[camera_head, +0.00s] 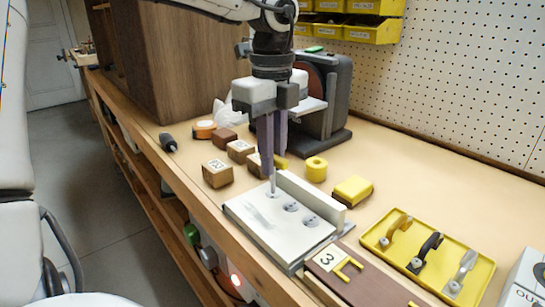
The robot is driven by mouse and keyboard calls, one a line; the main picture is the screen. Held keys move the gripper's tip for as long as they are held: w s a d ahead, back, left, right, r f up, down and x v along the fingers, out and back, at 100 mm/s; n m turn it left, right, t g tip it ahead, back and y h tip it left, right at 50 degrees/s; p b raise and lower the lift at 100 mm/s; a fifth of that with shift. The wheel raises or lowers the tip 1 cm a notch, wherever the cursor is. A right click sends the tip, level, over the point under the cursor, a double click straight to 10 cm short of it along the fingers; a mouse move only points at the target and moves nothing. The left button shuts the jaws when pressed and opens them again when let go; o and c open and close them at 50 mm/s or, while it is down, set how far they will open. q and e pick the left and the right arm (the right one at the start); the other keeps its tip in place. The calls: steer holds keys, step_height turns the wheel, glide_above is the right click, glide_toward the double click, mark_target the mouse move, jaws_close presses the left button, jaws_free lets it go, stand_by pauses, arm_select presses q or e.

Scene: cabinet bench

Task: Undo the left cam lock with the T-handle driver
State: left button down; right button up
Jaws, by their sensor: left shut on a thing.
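A white panel (262,229) with round cam locks lies on the bench near its front edge, with a raised strip along its back. The left cam lock (270,196) is partly hidden by the driver's tip. Two more cam locks, the middle one (291,207) and the right one (310,220), are uncovered. My left gripper (269,172) points straight down above the left lock, shut on the T-handle driver (282,163). The driver's yellow handle shows beside the fingers, and its thin shaft reaches down to the left lock. I cannot tell how deep the tip sits. My right gripper is not in view.
A yellow tray (477,288) with several handles is at the right, beside a brown board marked 3 (370,289). Labelled blocks (218,173), a yellow roll (316,168) and a yellow-topped block (352,190) surround the panel. A sanding machine (342,105) and wooden cabinet (175,65) stand behind.

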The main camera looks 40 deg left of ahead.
arm_select(q)
steer(key=shift+f, duration=0.1)
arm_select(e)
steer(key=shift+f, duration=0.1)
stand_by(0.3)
arm_select(q)
steer(key=shift+n, duration=0.3)
steer(key=n, duration=0.2)
steer(key=shift+n+b, duration=0.3)
steer(key=shift+b, duration=0.05)
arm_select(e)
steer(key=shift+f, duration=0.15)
arm_select(q)
steer(key=shift+s+n, duration=0.1)
steer(key=shift+n, duration=0.7)
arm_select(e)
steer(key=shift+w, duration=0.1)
arm_select(q)
steer(key=n, duration=0.4)
steer(key=shift+n, duration=0.4)
steer(key=shift+r, duration=0.2)
